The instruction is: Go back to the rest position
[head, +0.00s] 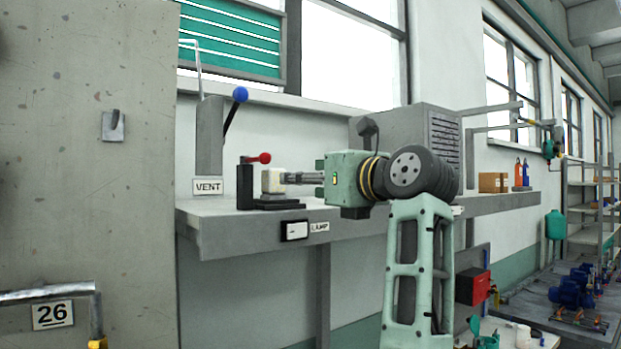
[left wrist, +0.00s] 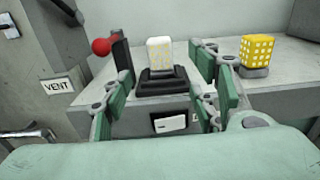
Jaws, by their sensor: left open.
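My left gripper (head: 290,178) points left over the grey workbench (head: 225,230) in the head view. Its jaws (left wrist: 163,88) are open in the left wrist view, with green pads spread to either side. A pale, yellowish block (head: 271,180) stands upright on a stepped black base (head: 278,203). In the left wrist view the block (left wrist: 159,50) shows between the pads and beyond them, with a gap on each side. I cannot tell how far ahead it is. My right gripper is in neither view.
A red-knobbed lever (head: 258,158) stands left of the block, a blue-knobbed lever (head: 239,96) behind. A white switch (head: 294,231) is on the bench front. A yellow grid-patterned piece (left wrist: 257,52) stands right of my jaws. A large grey louvred cabinet (head: 438,135) stands behind my arm.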

